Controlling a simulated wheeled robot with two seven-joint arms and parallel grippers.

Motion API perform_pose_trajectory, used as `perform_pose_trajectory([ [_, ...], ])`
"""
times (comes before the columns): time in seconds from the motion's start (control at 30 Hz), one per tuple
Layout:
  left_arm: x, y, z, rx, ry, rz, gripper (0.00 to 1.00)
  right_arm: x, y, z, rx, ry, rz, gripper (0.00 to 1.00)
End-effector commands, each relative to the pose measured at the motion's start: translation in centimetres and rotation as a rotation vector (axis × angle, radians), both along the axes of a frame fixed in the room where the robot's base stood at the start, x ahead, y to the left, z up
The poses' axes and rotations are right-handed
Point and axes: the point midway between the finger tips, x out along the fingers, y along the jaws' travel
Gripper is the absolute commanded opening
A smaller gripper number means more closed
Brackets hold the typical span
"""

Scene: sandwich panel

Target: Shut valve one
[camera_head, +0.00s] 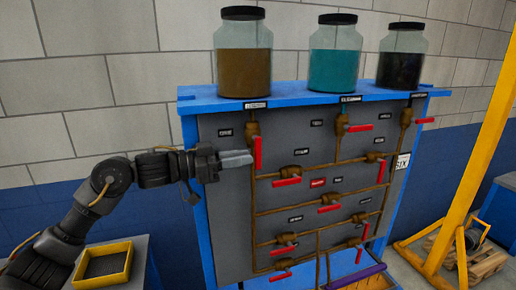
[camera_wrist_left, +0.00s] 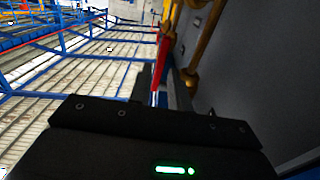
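A grey panel in a blue frame (camera_head: 203,225) carries brown pipes with several red-handled valves; the label text is too small to read, so I cannot tell which is valve one. The upper-left valve has a red handle (camera_head: 258,153) hanging upright along its pipe. My left gripper (camera_head: 250,158) points right, with its fingertips just left of this handle. In the left wrist view the red handle (camera_wrist_left: 162,55) rises just beyond the fingers; contact is unclear. How wide the fingers are apart is unclear.
Three jars stand on the blue top shelf: brown (camera_head: 244,70), teal (camera_head: 333,70) and dark (camera_head: 401,70). A yellow tray (camera_head: 104,265) is at lower left, a yellow post (camera_head: 482,150) at right.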

Motion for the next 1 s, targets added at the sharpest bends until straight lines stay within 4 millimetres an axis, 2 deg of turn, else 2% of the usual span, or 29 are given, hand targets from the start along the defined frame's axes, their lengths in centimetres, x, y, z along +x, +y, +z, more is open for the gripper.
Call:
perform_pose_trajectory([
  [0.03,0.3,-1.0,0.5,-0.002,0.002,-0.002,0.19,0.0,0.0,0.9,0.000,0.000,0.000,0.36],
  [0.1,0.6,-2.1,0.4,-0.001,0.002,-0.001,0.19,0.0,0.0,1.4,0.000,0.000,0.000,0.36],
  [0.3,1.3,-4.1,0.2,-0.001,0.001,0.000,0.19,0.0,0.0,2.2,0.000,0.000,0.000,0.36],
  [0.67,1.5,-4.6,0.0,-0.001,-0.001,0.002,0.19,0.0,0.2,2.2,0.002,0.000,-0.001,0.36],
  [0.83,1.5,-4.6,0.0,-0.001,-0.001,0.002,0.00,0.0,0.2,2.2,0.002,0.000,-0.001,0.36],
  [1.0,1.5,-4.6,0.0,-0.001,-0.001,0.002,0.00,0.0,0.2,2.2,0.002,0.000,-0.001,0.36],
])
